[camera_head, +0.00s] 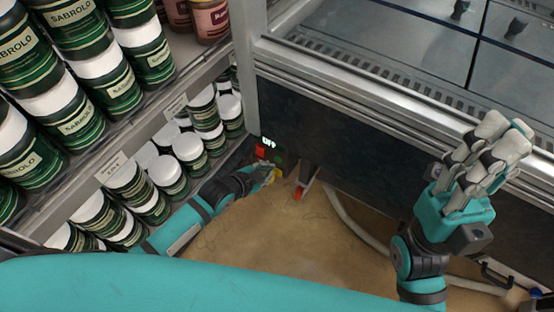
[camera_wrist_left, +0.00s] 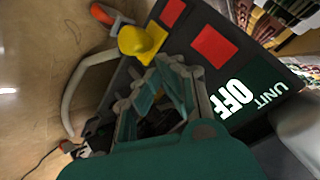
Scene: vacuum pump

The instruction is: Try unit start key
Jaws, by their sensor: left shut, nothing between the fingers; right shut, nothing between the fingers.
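The unit's control panel shows a lit display reading UNIT OFF (camera_wrist_left: 252,95); in the head view the display (camera_head: 268,141) is small at the cabinet's lower left corner. Red square keys (camera_wrist_left: 213,46) lie beside the display, and a red patch (camera_head: 261,151) shows in the head view. A yellow knob (camera_wrist_left: 138,40) stands out from the panel. A small green spot (camera_head: 279,161) shows by my left gripper (camera_head: 268,176), but I cannot tell if it is the start key. My left gripper (camera_wrist_left: 165,95) is shut and empty, close before the panel, hiding part of it. My right gripper (camera_head: 495,145) is shut, empty and raised at the right.
Shelves of green and white SABROLO tins (camera_head: 95,80) stand close on the left. A metal-edged cabinet (camera_head: 400,85) spans the back. An orange-red handle (camera_head: 299,193) and a pale hose (camera_head: 350,220) lie below the panel. The brown floor (camera_head: 260,235) has free room.

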